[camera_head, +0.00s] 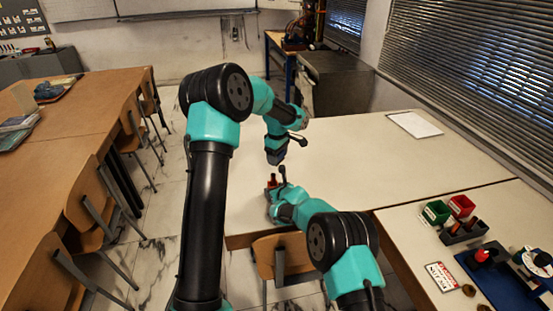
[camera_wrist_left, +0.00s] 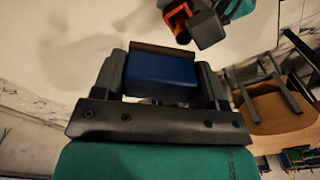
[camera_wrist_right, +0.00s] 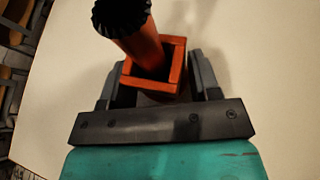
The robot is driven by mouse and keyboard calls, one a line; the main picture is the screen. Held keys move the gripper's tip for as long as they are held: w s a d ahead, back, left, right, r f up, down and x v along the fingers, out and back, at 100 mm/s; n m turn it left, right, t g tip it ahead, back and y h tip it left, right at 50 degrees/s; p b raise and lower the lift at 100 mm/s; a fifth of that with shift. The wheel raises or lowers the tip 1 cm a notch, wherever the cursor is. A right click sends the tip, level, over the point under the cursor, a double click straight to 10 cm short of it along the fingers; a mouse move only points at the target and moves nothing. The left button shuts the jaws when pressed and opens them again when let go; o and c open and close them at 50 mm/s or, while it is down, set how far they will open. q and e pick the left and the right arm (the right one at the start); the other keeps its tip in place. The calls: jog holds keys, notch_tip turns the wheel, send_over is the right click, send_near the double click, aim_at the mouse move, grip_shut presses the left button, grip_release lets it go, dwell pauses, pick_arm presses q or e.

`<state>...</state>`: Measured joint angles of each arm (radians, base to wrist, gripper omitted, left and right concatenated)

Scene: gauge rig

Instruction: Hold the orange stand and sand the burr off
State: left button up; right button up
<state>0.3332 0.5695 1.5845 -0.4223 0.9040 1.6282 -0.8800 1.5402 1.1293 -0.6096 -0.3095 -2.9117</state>
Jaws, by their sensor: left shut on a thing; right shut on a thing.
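The orange stand (camera_wrist_right: 180,62) is a square open frame; it also shows in the left wrist view (camera_wrist_left: 180,26). A red-orange cylinder (camera_wrist_right: 142,50) with a dark, ridged end (camera_wrist_right: 122,16) rises from it, leaning in the right wrist view. My right gripper (camera_head: 272,191) is shut on the stand low over the pale table. My left gripper (camera_head: 275,155) is shut on a blue block (camera_wrist_left: 161,78) with a brownish strip along its far edge. The block is above and apart from the stand in the head view. I cannot make out a separate burr.
The pale table (camera_head: 370,160) is mostly clear around both grippers. A white sheet (camera_head: 415,124) lies at its back right. The right-hand table holds a green bin (camera_head: 435,212), a red bin (camera_head: 461,206) and a blue mat (camera_head: 505,290). A wooden chair (camera_head: 284,257) stands at the front edge.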

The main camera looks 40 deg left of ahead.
aim_at(273, 175)
dwell(0.4)
pick_arm(q)
jog(key=shift+s+d+r, duration=0.1)
jog(key=shift+s, duration=0.7)
jog(key=shift+s+d+r, duration=0.1)
jog(key=shift+s, duration=0.65)
jog(key=shift+f, duration=0.1)
jog(key=shift+f, duration=0.1)
jog(key=shift+f, duration=1.8)
jog(key=shift+f, duration=0.6)
jog(key=shift+w, duration=0.2)
jog(key=shift+w+a, duration=0.1)
jog(key=shift+w, duration=0.5)
